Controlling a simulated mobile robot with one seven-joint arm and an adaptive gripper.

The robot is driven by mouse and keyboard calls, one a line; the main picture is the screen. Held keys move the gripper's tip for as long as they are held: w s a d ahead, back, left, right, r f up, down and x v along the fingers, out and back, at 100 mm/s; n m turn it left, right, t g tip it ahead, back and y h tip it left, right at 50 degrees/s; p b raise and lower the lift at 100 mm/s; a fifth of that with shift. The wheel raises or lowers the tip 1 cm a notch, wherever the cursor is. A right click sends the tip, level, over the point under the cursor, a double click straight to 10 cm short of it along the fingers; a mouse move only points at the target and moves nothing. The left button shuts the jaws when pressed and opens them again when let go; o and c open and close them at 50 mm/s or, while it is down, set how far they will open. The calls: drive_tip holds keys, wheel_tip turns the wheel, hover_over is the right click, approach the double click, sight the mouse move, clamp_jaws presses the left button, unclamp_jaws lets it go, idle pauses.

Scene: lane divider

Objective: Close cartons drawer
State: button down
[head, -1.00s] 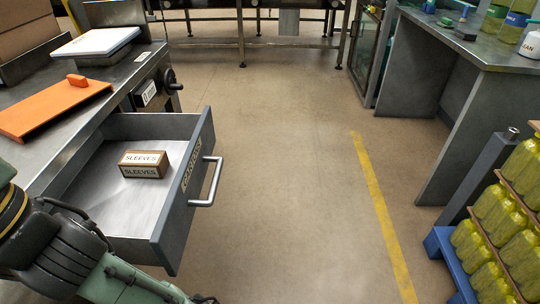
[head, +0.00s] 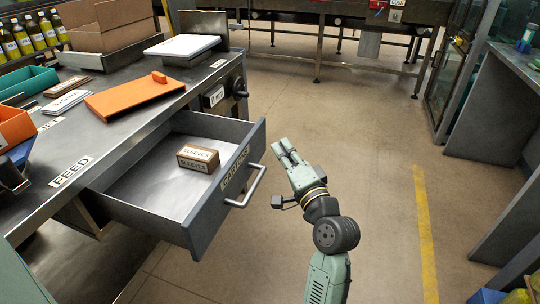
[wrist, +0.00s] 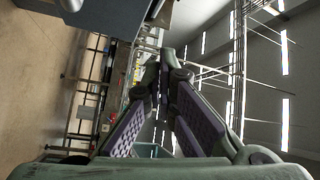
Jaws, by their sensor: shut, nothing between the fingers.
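The cartons drawer (head: 215,207) stands pulled out from the steel bench on the left of the head view. Its grey front carries a label reading CARTONS (head: 236,166) and a bar handle (head: 253,187). A small brown box marked SLEEVES (head: 198,158) lies inside on the drawer floor. My gripper (head: 281,145) is over the floor to the right of the drawer front, apart from the handle. Its fingers are shut and empty. In the wrist view the gripper fingers (wrist: 165,70) come together at their tips.
The bench top (head: 110,140) holds an orange board (head: 135,97), a white pad (head: 182,46) and bins. A yellow floor line (head: 425,230) runs at right, with another bench (head: 500,100) beyond. The floor between is clear.

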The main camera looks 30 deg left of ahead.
drive_tip(key=d+f+m+g+h, duration=0.1)
drive_tip(key=d+f+m, duration=0.35)
drive_tip(key=f, duration=0.35)
drive_tip(key=n+p, duration=0.1)
drive_tip(key=p, duration=0.2)
approach(260, 145)
drive_tip(key=w+a, duration=0.3)
drive_tip(key=shift+a, duration=0.45)
